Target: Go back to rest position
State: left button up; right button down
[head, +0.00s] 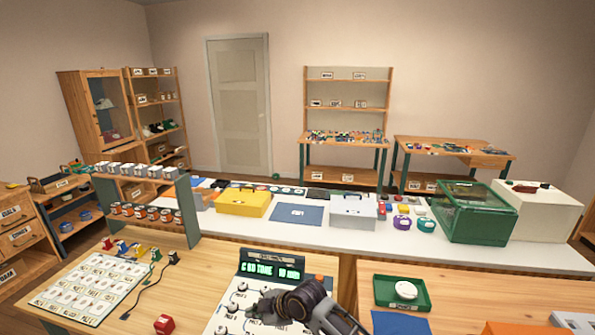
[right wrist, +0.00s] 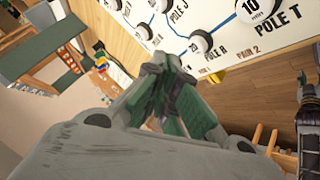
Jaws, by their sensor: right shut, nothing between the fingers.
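My right gripper (head: 256,309) shows in the head view at the bottom centre, over the lower part of the white dial panel (head: 225,316). It is shut and empty. In the right wrist view the gripper's fingers (right wrist: 165,82) meet at their tips, near the panel's knobs and printed pole labels. The dial panel also fills the top of that view (right wrist: 222,28). A dark box with a lit green display (head: 271,267) stands at the panel's back edge. I cannot tell whether the fingertips touch the panel. My left gripper does not show in the head view.
A green tray (head: 401,292) lies to the right. A long white counter behind holds a yellow case (head: 243,203), a grey case (head: 353,211) and a green bin (head: 475,212).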

jog(key=s+d+f+m+h, duration=0.1)
jog(key=s+d+m+h, duration=0.2)
jog(key=s+d+m, duration=0.6)
jog(key=s+d+f+m+g+h, duration=0.1)
jog(key=s+d+f+m+h, duration=0.15)
jog(key=s+d, duration=0.8)
jog(key=s+d+f+m+h, duration=0.15)
jog(key=s+d+m, duration=0.4)
jog(key=d, duration=0.85)
notch_tip(320, 180, down, 33)
jog(key=s+m+g, duration=0.1)
jog(key=s, duration=0.1)
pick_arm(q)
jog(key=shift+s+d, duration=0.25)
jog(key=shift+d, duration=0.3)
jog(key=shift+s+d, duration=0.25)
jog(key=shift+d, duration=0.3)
pick_arm(e)
jog(key=s+d+f, duration=0.2)
jog(key=s+f, duration=0.7)
jog(key=s, duration=0.2)
jog(key=s+d+f+g+h, duration=0.1)
jog(key=s+d+f, duration=0.1)
jog(key=s+f, duration=0.8)
jog(key=shift+s+d+f+g, duration=0.2)
jog(key=shift+s+d+g, duration=0.1)
jog(key=shift+s, duration=0.1)
